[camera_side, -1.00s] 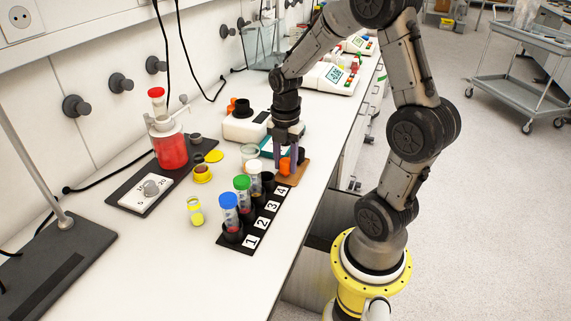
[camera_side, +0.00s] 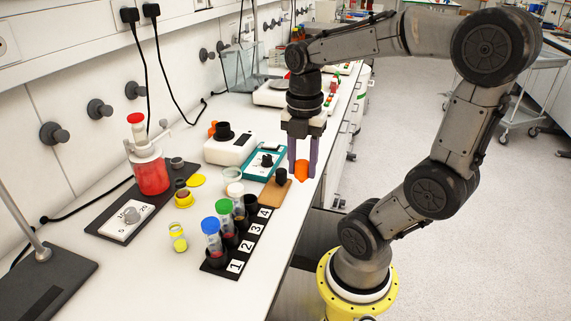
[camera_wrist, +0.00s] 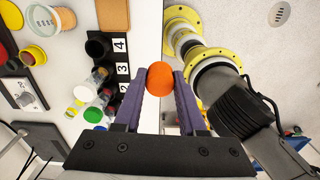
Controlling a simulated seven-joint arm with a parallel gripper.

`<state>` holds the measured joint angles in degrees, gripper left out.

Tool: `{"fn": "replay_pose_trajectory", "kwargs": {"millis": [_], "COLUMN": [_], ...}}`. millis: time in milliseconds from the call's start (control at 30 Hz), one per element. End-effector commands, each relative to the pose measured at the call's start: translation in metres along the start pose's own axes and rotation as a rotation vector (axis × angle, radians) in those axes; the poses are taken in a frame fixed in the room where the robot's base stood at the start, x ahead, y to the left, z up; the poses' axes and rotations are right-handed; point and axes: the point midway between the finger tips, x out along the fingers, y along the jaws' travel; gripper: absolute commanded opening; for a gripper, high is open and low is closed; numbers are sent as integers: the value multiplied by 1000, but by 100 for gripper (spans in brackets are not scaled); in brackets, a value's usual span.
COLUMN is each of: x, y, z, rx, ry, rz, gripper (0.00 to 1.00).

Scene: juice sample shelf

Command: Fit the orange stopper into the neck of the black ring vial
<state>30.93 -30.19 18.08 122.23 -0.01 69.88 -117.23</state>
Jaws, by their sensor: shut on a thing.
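My gripper (camera_side: 302,172) is shut on the orange stopper (camera_side: 302,170), which hangs between the fingertips near the bench's front edge. In the wrist view the stopper (camera_wrist: 160,83) is a round orange shape between the purple fingers. A black rack (camera_side: 214,263) numbered 1 to 4 stands to the lower left of the gripper. A black-rimmed piece (camera_side: 251,203) at place 4 looks like the black ring vial; its body is mostly hidden. In the wrist view its dark opening (camera_wrist: 97,48) shows beside the number 4, apart from the stopper.
Blue-capped (camera_side: 211,226) and green-capped (camera_side: 223,207) vials stand in the rack. A brown board (camera_side: 272,197) with a black stopper (camera_side: 281,175) lies left of my gripper. A teal-edged device (camera_side: 252,169) and a red-liquid bottle (camera_side: 151,175) stand farther left.

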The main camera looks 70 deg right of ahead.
Motion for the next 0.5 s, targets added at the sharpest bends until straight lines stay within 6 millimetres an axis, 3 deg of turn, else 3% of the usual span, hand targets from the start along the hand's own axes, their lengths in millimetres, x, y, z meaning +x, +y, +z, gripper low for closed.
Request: {"fn": "replay_pose_trajectory", "kwargs": {"millis": [167, 267, 367, 500], "x": [-7, -17, -33, -58], "y": [-14, -10, 6, 51], "z": [-7, -5, 3, 16], "rx": [14, 51, 87, 116], "ry": [0, -1, 0, 1], "rz": [1, 2, 0, -2], "gripper": [0, 0, 0, 0]}}
